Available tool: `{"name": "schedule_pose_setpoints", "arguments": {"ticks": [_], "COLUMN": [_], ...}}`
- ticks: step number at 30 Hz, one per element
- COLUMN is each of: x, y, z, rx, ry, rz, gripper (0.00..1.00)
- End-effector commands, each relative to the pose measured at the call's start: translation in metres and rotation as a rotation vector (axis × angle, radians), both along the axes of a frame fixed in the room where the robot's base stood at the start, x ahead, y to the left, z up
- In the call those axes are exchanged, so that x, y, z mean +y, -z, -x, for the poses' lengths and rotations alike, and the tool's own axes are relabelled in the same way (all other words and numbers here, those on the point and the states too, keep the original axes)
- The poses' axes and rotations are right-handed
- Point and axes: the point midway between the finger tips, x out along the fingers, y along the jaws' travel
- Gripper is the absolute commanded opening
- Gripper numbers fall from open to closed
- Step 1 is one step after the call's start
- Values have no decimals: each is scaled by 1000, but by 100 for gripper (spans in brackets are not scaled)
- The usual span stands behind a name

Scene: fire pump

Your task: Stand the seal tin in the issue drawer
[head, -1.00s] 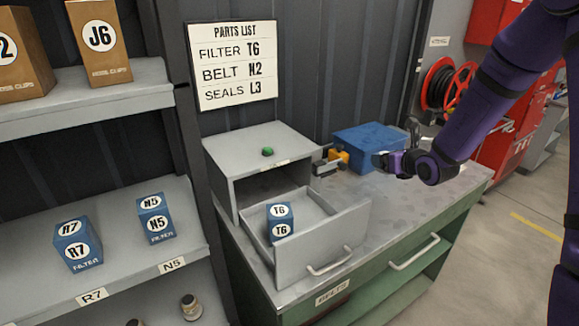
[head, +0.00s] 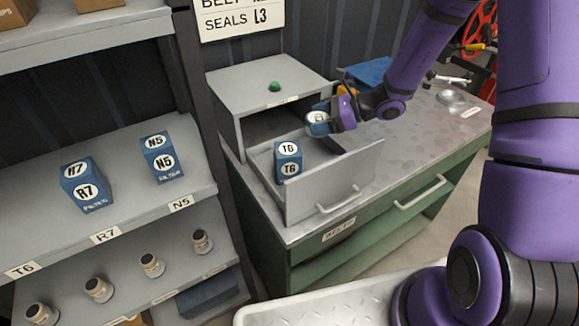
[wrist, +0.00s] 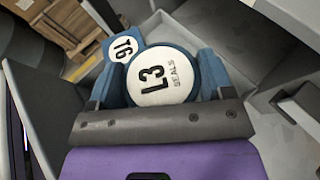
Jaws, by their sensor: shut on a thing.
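The seal tin (wrist: 163,85), a round tin with a white lid marked L3 SEALS, is between the jaws of my gripper (wrist: 158,82) in the wrist view. In the head view the tin (head: 317,122) is blue-sided and my gripper (head: 330,118) holds it above the back right part of the open issue drawer (head: 335,185). The gripper is shut on the tin. The blue T6 filter box (head: 288,160) stands in the left part of the drawer; its top also shows beside the tin in the wrist view (wrist: 123,47). The tin's underside is hidden.
A blue box (head: 368,72) is behind my arm. Shelves at left hold filter boxes R7 (head: 86,185) and N5 (head: 162,157). The drawer floor right of the T6 box looks free.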

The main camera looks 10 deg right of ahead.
Motion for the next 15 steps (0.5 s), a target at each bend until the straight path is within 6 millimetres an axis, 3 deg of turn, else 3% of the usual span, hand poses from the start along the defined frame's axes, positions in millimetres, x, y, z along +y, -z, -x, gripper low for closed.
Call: {"name": "schedule_pose_setpoints", "arguments": {"ticks": [7,15], "x": [3,2], "y": [10,50], "z": [14,14], "rx": [10,12], "ry": [-85,-86], "rz": [-2,-2], "gripper": [47,47]}}
